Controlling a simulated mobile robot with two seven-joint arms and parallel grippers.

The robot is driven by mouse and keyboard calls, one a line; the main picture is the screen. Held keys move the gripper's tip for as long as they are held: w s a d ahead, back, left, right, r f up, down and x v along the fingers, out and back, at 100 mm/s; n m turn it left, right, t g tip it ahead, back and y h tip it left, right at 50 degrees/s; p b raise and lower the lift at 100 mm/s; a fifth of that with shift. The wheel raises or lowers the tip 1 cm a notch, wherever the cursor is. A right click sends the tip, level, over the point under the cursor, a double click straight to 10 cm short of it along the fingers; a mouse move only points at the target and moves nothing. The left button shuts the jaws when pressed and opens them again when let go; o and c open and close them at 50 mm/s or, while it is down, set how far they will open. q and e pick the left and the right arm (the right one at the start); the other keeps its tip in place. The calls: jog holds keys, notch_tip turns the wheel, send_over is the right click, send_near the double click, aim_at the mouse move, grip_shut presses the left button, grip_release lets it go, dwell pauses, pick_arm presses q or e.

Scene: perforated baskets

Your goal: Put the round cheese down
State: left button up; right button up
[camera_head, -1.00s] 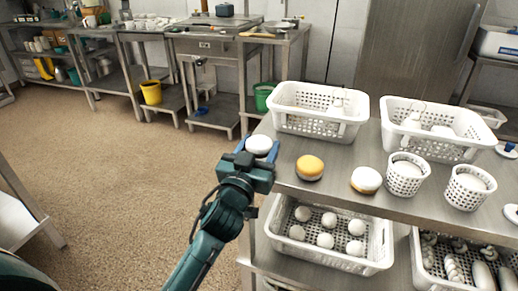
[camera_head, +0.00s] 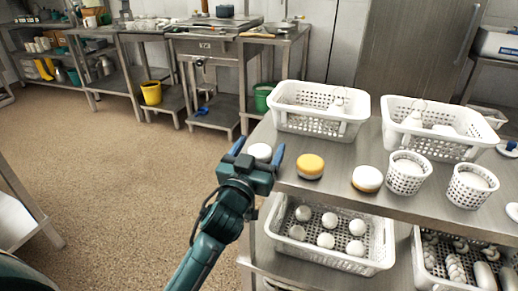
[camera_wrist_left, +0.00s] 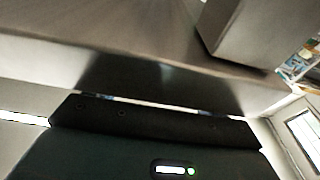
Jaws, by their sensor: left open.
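A white round cheese (camera_head: 260,151) sits at the left end of the steel table top, between the spread blue fingers of my left gripper (camera_head: 258,158). The gripper is open, with a finger on each side of the cheese. The gripper body hides part of its lower edge. A round cheese with an orange top (camera_head: 310,166) and one with a white top and yellow side (camera_head: 367,179) stand to its right. The left wrist view shows mostly a blurred grey surface and the dark gripper housing; no cheese is clear there. My right gripper is not in view.
Two large white perforated baskets (camera_head: 318,128) (camera_head: 431,150) stand at the back of the steel table (camera_head: 335,190). Two small round baskets (camera_head: 405,187) (camera_head: 465,200) stand at the right. A basket with several white balls (camera_head: 290,251) is on the lower shelf.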

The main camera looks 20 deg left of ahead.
pick_arm(q)
jog(key=shift+f, duration=0.25)
jog(key=shift+r, duration=0.2)
jog(key=shift+r+p, duration=0.55)
jog(key=shift+p, duration=0.05)
jog(key=s+d+f+g+h, duration=0.1)
jog(key=s+f, duration=0.3)
jog(key=s, duration=0.4)
jog(key=s+f+m+g+h, duration=0.1)
jog(key=s+f+g, duration=0.1)
jog(key=s+f, duration=0.3)
jog(key=s+d+f+m+g+h+b, duration=0.1)
jog(key=s+f, duration=0.4)
jog(key=s, duration=0.7)
jog(key=shift+d+f+g+h, duration=0.25)
jog(key=shift+d+g+h, duration=0.15)
jog(key=shift+g, duration=0.4)
jog(key=shift+a, duration=0.1)
